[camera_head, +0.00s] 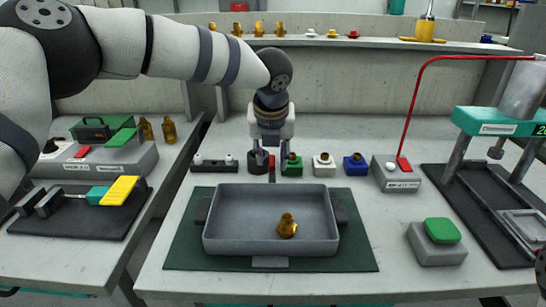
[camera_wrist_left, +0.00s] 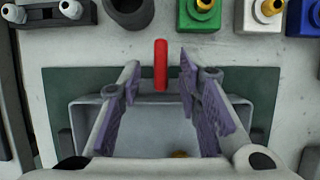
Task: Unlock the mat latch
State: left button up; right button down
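The mat latch shows as a small upright red bar (camera_wrist_left: 160,65) at the back edge of the dark green mat (camera_wrist_left: 65,80) in the left wrist view. In the head view the red bar (camera_head: 272,162) is partly hidden under my left gripper (camera_head: 272,145). That gripper points down above the back of the mat. In the wrist view its two purple-padded fingers are spread apart, with the red bar seen between and just beyond their tips. Nothing is held. A grey tray (camera_head: 270,248) stands on the mat (camera_head: 350,258). My right gripper is not in view.
A brass part (camera_head: 287,226) sits in the tray. Green (camera_head: 291,166), white (camera_head: 323,166) and blue (camera_head: 355,166) blocks stand behind the mat, close right of the gripper. A dark round holder (camera_head: 257,163) is close left. A green button box (camera_head: 439,242) stands right.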

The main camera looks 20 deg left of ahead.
pick_arm(q)
jog(key=shift+w+f, duration=0.25)
jog(key=shift+f, duration=0.05)
grip_shut()
